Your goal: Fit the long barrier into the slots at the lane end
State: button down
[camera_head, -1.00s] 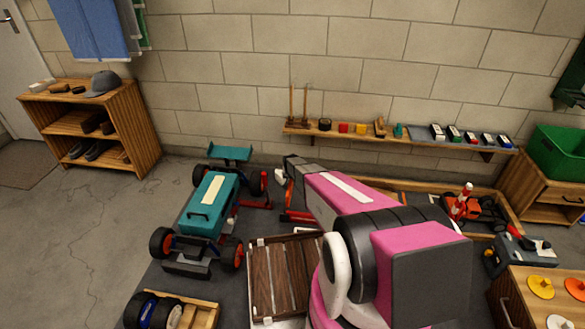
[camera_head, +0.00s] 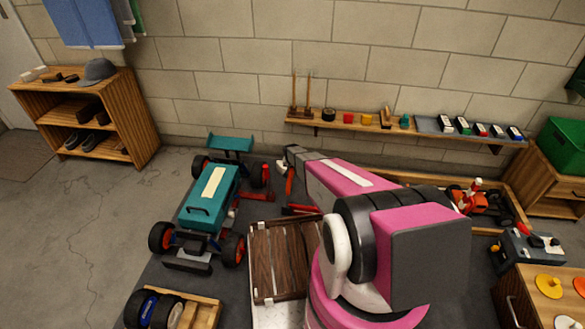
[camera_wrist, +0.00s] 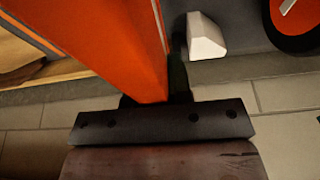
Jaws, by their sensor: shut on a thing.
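A long orange-red board, apparently the long barrier (camera_wrist: 100,40), fills the upper left of the wrist view. My gripper (camera_wrist: 155,92) is shut on it, with dark fingers at its near end. In the head view my gripper (camera_head: 290,154) is beyond my pink arm, and part of the red barrier (camera_head: 289,182) hangs below it. A red post with a flat foot (camera_head: 266,177) stands just left of it, beside the teal car. Another red piece (camera_head: 301,210) lies low, partly behind my arm. I cannot make out the slots.
A teal car (camera_head: 207,205) stands close on the left. A wall shelf (camera_head: 350,127) with small items runs behind. An orange car (camera_head: 470,200) is right of my arm. A white wedge (camera_wrist: 205,38) lies near the barrier.

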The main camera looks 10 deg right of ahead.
jog(key=shift+f, duration=2.55)
jog(key=shift+f, duration=4.3)
jog(key=c, duration=1)
grip_release()
jog(key=shift+o, duration=0.2)
jog(key=shift+r, duration=0.1)
jog(key=v, duration=1)
jog(key=shift+s+r, duration=0.15)
jog(key=shift+r, duration=0.1)
